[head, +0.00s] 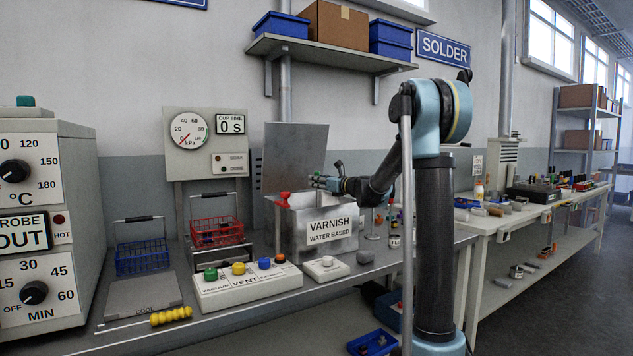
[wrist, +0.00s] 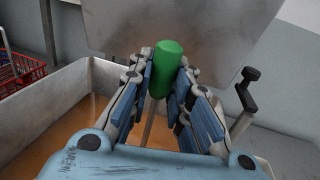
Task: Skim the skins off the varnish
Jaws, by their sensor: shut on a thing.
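The open metal varnish tank (head: 286,228), labelled "VARNISH WATER BASED", stands mid-bench, its lid (head: 295,155) raised behind it. In the wrist view, amber-brown varnish (wrist: 72,118) lies inside the tank walls. My gripper (wrist: 160,80) is shut on a green-handled tool (wrist: 165,62). Its thin grey shaft runs down between the fingers; its lower end is hidden by my gripper. In the head view my gripper (head: 322,182) is over the tank's opening. I cannot make out any skins on the varnish.
A red clamp (head: 284,199) sits at the tank's left rim. A red wire basket (head: 216,231) and a blue one (head: 141,255) stand to the left. A button panel (head: 246,283) is in front. A dark crank handle (wrist: 247,88) rises at right in the wrist view.

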